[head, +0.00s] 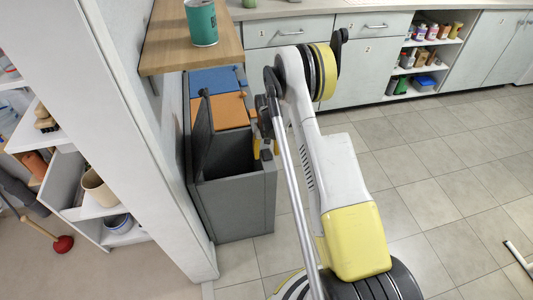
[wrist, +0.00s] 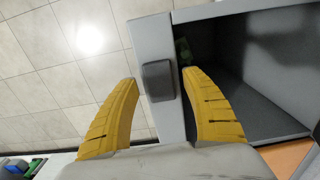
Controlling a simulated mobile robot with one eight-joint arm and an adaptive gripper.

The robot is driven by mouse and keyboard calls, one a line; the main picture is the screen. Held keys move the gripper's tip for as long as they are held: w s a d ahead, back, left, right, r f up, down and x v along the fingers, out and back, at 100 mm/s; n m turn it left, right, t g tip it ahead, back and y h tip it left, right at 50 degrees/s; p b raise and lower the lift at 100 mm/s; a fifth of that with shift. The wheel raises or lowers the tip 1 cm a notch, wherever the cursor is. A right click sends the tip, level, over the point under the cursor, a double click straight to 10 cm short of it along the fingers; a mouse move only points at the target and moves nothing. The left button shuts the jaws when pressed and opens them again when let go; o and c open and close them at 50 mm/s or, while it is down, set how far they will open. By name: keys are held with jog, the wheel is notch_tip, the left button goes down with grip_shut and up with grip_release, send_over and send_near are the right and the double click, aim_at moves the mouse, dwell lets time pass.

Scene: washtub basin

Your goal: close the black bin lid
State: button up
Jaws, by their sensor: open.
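The black bin lid (head: 203,138) stands open, raised nearly upright along the left side of the bin compartment. The black bin (head: 235,205) is the nearest section of a sorting unit, and its dark inside shows. My gripper (wrist: 159,77) is open at the bin's right side, mostly hidden by my arm in the head view. In the wrist view its yellow fingers straddle the bin's grey rim (wrist: 151,33), one over the floor and one over the opening. A dark block (wrist: 158,82) on the rim sits between the fingertips; contact is unclear. I cannot make out the lid in the wrist view.
An orange lid (head: 217,111) and a blue lid (head: 213,80) lie shut behind the black section. A wooden shelf (head: 170,40) with a teal can (head: 202,22) overhangs the unit's back left. A white wall stands close on the left.

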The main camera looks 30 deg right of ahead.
aim_at(267, 154)
notch_tip(267, 154, up, 12)
dwell(0.4)
jog(key=shift+f, duration=0.1)
dwell(0.3)
